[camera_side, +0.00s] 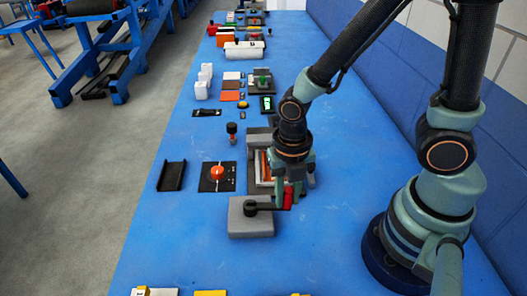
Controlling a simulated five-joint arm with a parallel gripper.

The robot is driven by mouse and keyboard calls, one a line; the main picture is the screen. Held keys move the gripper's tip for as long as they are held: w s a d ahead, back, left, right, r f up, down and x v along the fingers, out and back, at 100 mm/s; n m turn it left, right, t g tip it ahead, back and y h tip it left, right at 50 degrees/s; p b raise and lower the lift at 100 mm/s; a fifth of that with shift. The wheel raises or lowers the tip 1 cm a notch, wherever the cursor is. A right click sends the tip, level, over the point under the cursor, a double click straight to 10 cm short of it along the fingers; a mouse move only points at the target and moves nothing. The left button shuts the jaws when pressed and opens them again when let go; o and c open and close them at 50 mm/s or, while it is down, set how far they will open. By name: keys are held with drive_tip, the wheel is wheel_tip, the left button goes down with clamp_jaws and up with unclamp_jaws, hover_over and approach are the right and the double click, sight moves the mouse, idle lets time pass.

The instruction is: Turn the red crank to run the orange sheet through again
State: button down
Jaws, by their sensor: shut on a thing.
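My gripper (284,195) points down at the near end of a grey machine and is shut on the red crank handle (288,198). The black crank arm (268,208) runs left from the handle to a round black hub (250,208) on a grey block (249,227). Behind the block, a strip of the orange sheet (264,167) shows in the machine's light frame, left of my gripper. My gripper and wrist hide part of the machine and the rest of the sheet.
A black plate with an orange knob (217,173) and a black channel (171,176) lie to the left. White blocks (203,82) and several small parts are farther back. Blue table is clear in front of the grey block.

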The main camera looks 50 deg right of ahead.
drive_tip(key=shift+w+d+n, duration=0.3)
drive_tip(key=shift+w+n, duration=0.05)
drive_tip(key=shift+n, duration=0.25)
drive_tip(key=c, duration=0.7)
unclamp_jaws()
drive_tip(key=shift+o, duration=0.2)
wheel_tip(320, 180, up, 12)
